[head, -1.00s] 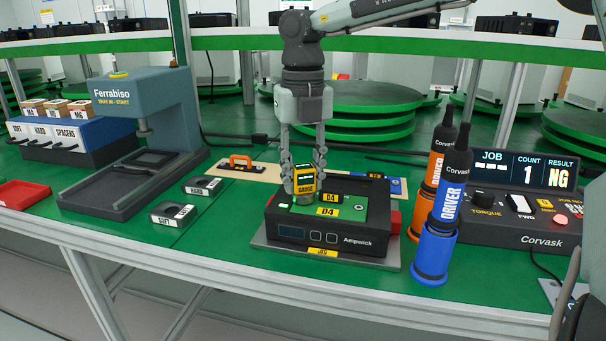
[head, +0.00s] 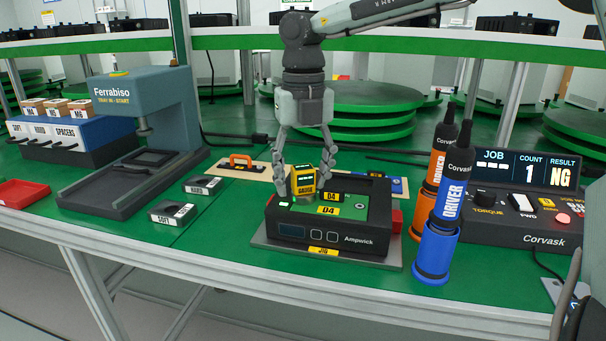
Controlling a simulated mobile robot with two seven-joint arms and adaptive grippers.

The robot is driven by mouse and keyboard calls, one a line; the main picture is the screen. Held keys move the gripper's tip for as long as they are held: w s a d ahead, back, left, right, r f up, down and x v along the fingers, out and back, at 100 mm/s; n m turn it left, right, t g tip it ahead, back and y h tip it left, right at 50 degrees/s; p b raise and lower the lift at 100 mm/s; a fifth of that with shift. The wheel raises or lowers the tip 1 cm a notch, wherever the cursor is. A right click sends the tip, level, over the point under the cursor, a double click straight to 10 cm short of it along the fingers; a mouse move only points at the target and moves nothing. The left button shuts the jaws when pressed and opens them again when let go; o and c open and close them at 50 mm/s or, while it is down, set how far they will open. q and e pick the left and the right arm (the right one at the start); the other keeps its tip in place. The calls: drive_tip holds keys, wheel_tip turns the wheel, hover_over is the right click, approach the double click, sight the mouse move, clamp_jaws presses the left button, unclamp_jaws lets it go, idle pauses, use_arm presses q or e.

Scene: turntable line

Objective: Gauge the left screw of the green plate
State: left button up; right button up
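The green plate (head: 345,213) with D4 labels lies in the black Ampwick housing (head: 310,236) on a grey jig base. The yellow and black gauge (head: 303,184) stands at the plate's left end, where the left screw is hidden beneath it. A small round screw (head: 360,206) shows at the plate's right end. My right gripper (head: 306,188) comes down from above and is open, its fingers spread on both sides of the gauge with a visible gap on the right.
A blue driver (head: 451,195) and an orange driver (head: 439,155) stand in holders to the right, before the Corvask controller (head: 515,226), whose screen reads NG. Left are HARD and SOFT blocks (head: 173,213) and the Ferrabiso press (head: 130,105). A tool with an orange handle (head: 240,160) lies behind.

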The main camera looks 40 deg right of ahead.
sight(304, 167)
drive_tip(key=shift+r, duration=0.1)
wheel_tip(304, 167, up, 12)
idle(0.6)
idle(0.8)
